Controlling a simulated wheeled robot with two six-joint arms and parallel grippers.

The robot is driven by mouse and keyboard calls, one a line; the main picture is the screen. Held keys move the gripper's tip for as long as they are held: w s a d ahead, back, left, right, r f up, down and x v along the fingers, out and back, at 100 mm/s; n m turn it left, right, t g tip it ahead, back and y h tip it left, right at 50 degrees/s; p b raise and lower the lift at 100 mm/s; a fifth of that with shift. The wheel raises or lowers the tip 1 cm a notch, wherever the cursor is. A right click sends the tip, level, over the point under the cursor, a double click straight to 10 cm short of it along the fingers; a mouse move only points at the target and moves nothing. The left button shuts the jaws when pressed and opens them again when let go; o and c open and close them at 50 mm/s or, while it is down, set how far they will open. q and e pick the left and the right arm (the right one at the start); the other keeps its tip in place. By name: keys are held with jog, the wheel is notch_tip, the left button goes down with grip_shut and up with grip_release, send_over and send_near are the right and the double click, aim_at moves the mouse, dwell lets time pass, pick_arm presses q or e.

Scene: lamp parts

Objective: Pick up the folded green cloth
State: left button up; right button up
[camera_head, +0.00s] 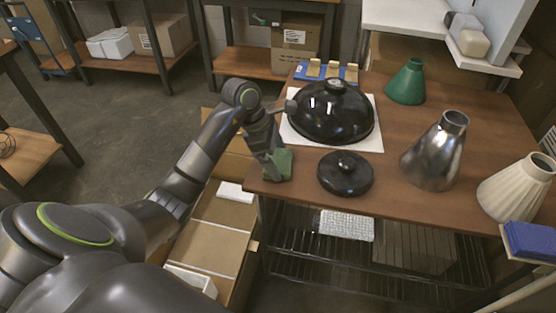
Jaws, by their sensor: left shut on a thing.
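The green cloth (284,164) is at the left edge of the brown table, beside the white mat. My left gripper (276,176) comes down on it from above and is shut on it. The fingers cover part of the cloth, and I cannot tell whether its lower side touches the table. My right gripper is not in view.
A large black dome (333,112) sits on a white mat (372,139). A smaller black lid (345,174) is right of the cloth. A silver shade (434,155), a cream shade (516,188) and a green shade (407,84) stand further right. Cardboard boxes (208,246) lie below the table's left edge.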

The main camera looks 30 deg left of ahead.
aim_at(276, 159)
pick_arm(q)
jog(key=shift+r, duration=0.1)
jog(key=shift+r, duration=0.35)
notch_tip(276, 159, up, 5)
jog(key=shift+r+p, duration=0.2)
jog(key=shift+p, duration=0.2)
notch_tip(276, 159, up, 2)
jog(key=shift+r+p, duration=0.2)
jog(key=shift+p, duration=0.9)
jog(key=shift+r+p, duration=0.7)
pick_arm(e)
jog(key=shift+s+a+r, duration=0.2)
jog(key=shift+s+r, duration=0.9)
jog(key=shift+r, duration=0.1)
